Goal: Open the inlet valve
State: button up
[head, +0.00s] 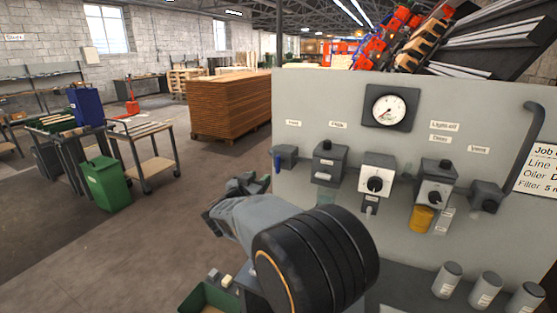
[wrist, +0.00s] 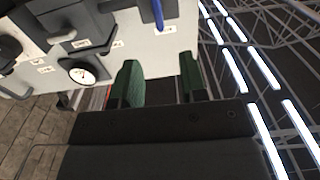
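A grey panel (head: 330,95) carries a row of devices. At its left end is a small dark grey valve body (head: 289,153) with a blue lever (head: 277,164) that hangs down. The label above it is too small to read surely. The blue lever also shows at the top of the wrist view (wrist: 157,14). My gripper (head: 236,188) is left of and below the valve in the head view, apart from it. In the wrist view its green fingers (wrist: 162,78) are spread with nothing between them.
The panel also bears a gauge (head: 388,108), a box with a dark knob (head: 376,183), an amber bowl (head: 422,218) and a right-end valve (head: 486,197). Several grey canisters (head: 486,290) stand below. A green bin (head: 207,298) is at the bottom.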

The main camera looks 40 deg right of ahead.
aim_at(277, 163)
jog(key=p+x, duration=0.3)
jog(key=x, duration=1)
jog(key=shift+d, duration=0.15)
grip_shut()
